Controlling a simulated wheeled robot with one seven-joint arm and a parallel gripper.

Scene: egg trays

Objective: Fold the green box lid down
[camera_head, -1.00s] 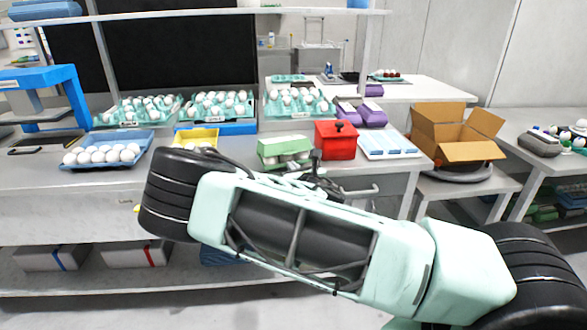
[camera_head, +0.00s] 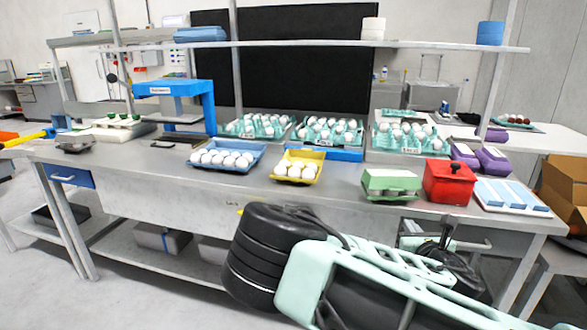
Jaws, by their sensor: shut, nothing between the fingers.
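The green box (camera_head: 391,184) stands on the grey table, right of the middle. Its green lid lies over the top, with pale egg shapes showing below its front edge. From here I cannot tell whether the lid is fully flat. My gripper (camera_head: 446,230) is a small dark shape partly behind my arm, in front of the table's front edge and to the lower right of the green box. It is shut and empty, apart from the box.
A red box (camera_head: 449,182) stands close to the right of the green box. A yellow carton (camera_head: 297,167) and a blue tray (camera_head: 227,155) of eggs lie to the left. Blue-and-white packs (camera_head: 512,197) lie at the right. Bare tabletop lies between the yellow carton and green box.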

